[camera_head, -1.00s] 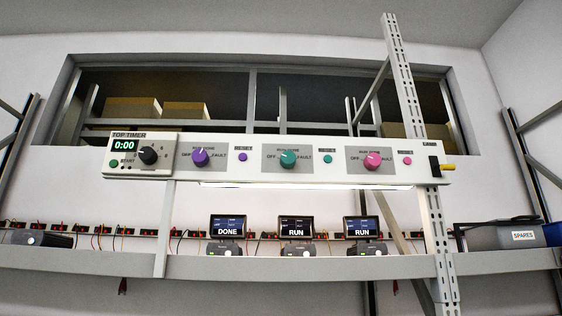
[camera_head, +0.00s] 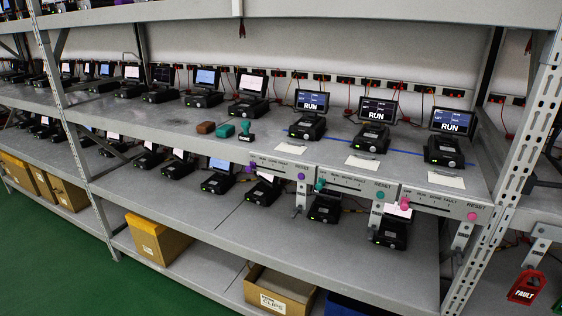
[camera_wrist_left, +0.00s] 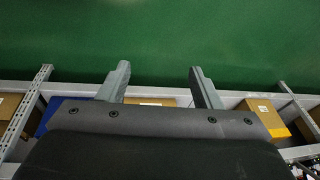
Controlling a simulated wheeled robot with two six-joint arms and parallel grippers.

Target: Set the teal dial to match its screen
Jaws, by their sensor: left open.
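Above the panels stand three screens, the left screen (camera_head: 311,101), the middle screen (camera_head: 378,110) and the right screen (camera_head: 452,121); all appear to read RUN. My left gripper (camera_wrist_left: 160,84) shows only in the left wrist view, open and empty over the green floor. My right gripper is out of view.
A purple knob (camera_head: 250,168) and a pink knob (camera_head: 405,204) sit on the neighbouring panels. Teal and brown stamps lie on the shelf. A perforated rack post (camera_head: 513,160) stands at right, with a red FAULT tag (camera_head: 526,287) beyond it. Green floor lies at lower left.

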